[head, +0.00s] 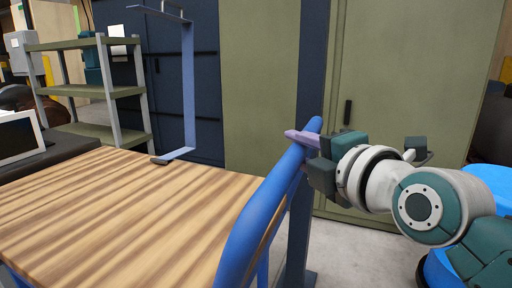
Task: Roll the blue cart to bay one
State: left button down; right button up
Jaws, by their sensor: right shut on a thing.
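The blue cart has a striped wooden top (110,215) filling the lower left of the head view. Its curved blue handle (258,215) rises along the top's right edge. My right gripper (311,152) comes in from the right and is shut on the upper end of this handle. A purple fingertip shows at the handle's far side. The cart's wheels are out of the frame. No bay marking shows. My left gripper is not in view.
Tall green cabinets (410,75) and dark blue lockers (160,95) stand behind. A blue upright (188,85) rises at the wooden top's far edge. Grey shelving (130,90) stands back left. A tablet-like screen (18,138) is at far left. Some bare floor (345,250) shows right of the cart.

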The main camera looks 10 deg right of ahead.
grip_shut()
dwell(0.8)
